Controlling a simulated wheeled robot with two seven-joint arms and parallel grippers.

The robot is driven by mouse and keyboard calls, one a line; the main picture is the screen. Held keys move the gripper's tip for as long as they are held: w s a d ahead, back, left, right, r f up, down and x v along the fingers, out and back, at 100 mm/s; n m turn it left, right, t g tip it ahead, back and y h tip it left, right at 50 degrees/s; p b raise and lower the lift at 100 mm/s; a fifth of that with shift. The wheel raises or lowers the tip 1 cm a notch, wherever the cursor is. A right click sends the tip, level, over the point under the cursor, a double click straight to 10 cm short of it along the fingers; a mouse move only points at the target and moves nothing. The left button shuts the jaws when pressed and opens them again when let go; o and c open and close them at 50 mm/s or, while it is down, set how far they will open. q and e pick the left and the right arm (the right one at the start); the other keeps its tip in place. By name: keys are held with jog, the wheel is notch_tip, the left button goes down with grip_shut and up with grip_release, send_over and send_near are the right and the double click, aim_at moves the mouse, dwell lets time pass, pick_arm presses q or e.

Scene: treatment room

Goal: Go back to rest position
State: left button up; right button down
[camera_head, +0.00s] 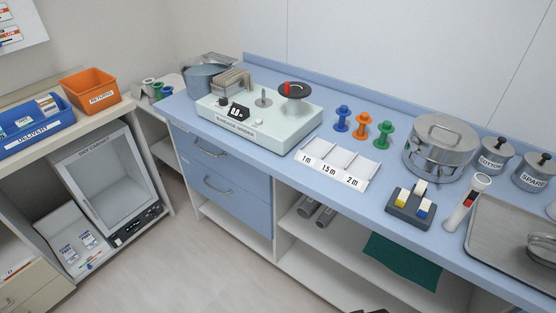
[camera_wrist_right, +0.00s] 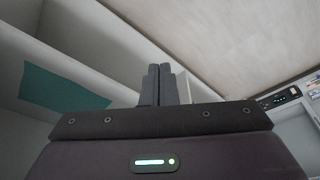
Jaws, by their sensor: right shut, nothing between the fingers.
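My right gripper (camera_wrist_right: 159,82) shows in the right wrist view with its two dark fingers together and nothing between them. It is low, in front of the open shelves under the blue counter (camera_head: 350,200). A green cloth (camera_wrist_right: 62,92) on a shelf lies to its left in that view; the cloth also shows in the head view (camera_head: 402,262). In the head view only a small dark piece shows at the bottom edge, and I cannot tell what part it is. My left gripper is not in view.
The counter holds a pale bandage winder (camera_head: 260,125), several coloured spools, a labelled white tray (camera_head: 338,165), a steel drum (camera_head: 440,148), lidded pots and a metal tray (camera_head: 510,240). The floor (camera_head: 190,255) between is clear.

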jog(key=s+d+f+b, duration=0.1)
jog(key=s+f, duration=0.2)
jog(key=f, duration=0.5)
jog(key=s+f+g+b, duration=0.1)
jog(key=s+f+b, duration=0.15)
jog(key=f, duration=0.55)
jog(key=s+d+f, duration=0.1)
jog(key=s+f, duration=0.3)
jog(key=f, duration=0.4)
jog(key=s+d+f+b, duration=0.2)
jog(key=s+f, duration=0.8)
jog(key=s, duration=0.3)
jog(key=shift+f+g+b, duration=0.4)
jog(key=shift+s, duration=0.1)
